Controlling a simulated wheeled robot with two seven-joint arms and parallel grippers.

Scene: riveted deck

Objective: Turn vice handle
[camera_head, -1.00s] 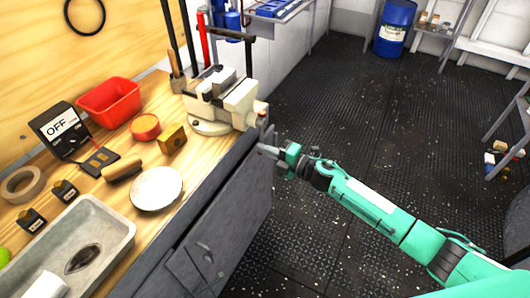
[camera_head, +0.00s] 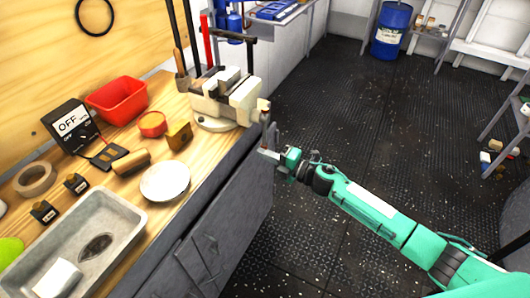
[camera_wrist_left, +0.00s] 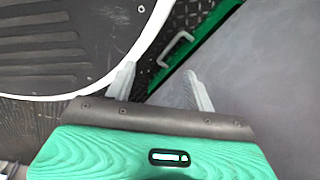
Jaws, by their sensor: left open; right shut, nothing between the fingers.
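The vice (camera_head: 236,104), cream-white with grey jaws, is mounted at the far right corner of the wooden bench. Its screw end points toward the bench's front edge. A thin dark bar hangs below that end and looks like the handle; its outline is small and unclear. My right gripper (camera_head: 266,155) is shut and empty, just below and in front of the vice, close to the bar's lower end. I cannot tell whether they touch. My left gripper (camera_wrist_left: 160,84) is open and empty in the left wrist view, away from the vice; the head view does not show it.
The bench holds a red bin (camera_head: 118,99), a white plate (camera_head: 165,181), a wooden block (camera_head: 179,134), a tape roll (camera_head: 35,179) and a grey tray (camera_head: 137,218). The dark floor (camera_head: 345,110) right of the bench is largely open. A blue drum (camera_head: 390,30) stands behind.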

